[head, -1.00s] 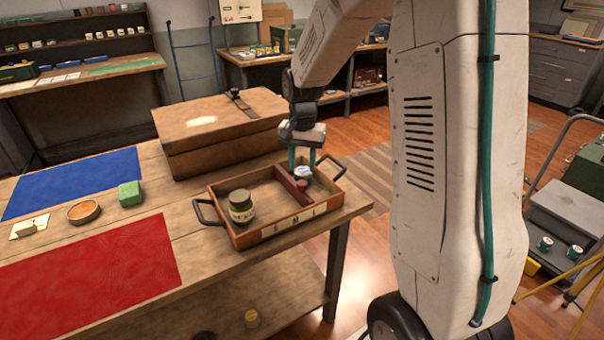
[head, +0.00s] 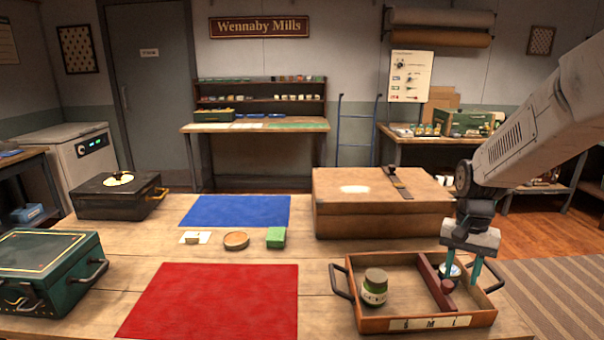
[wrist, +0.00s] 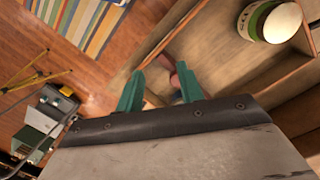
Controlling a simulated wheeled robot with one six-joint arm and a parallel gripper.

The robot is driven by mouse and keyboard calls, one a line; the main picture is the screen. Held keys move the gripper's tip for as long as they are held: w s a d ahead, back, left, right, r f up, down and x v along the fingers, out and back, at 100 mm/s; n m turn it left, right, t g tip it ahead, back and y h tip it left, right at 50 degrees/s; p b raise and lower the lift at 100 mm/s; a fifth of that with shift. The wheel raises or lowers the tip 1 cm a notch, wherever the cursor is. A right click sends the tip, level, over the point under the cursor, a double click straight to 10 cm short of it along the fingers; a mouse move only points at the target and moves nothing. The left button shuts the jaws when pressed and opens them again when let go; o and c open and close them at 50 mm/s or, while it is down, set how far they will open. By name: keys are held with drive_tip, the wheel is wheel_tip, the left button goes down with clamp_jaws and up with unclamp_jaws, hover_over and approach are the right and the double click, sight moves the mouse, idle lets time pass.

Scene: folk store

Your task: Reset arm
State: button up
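My gripper (head: 463,280) points down over the right compartment of the wooden tray (head: 372,326). Its two green fingers are apart, and they also show spread in the wrist view (wrist: 160,78). A small round tin with a pale lid (head: 455,270) sits in that compartment, beside the fingers and partly hidden by the left one. I see no clear grip on it. A red divider (head: 432,280) with a round knob splits the tray.
A large brown case (head: 380,215) stands behind the tray. A dark green box (head: 50,265) stands at far left. Floor is open at right.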

drive_tip(key=s+a+r+n+t, duration=0.1)
drive_tip(key=s+a+r+n, duration=0.1)
drive_tip(key=s, duration=0.6)
drive_tip(key=s+a+r+n+t, duration=0.1)
drive_tip(key=s+a+r+n, duration=0.1)
drive_tip(key=s+a+r, duration=0.3)
drive_tip(key=s+a+r+n, duration=0.3)
drive_tip(key=s+a+r, duration=0.1)
drive_tip(key=s, duration=0.8)
drive_tip(key=shift+r+t, duration=0.4)
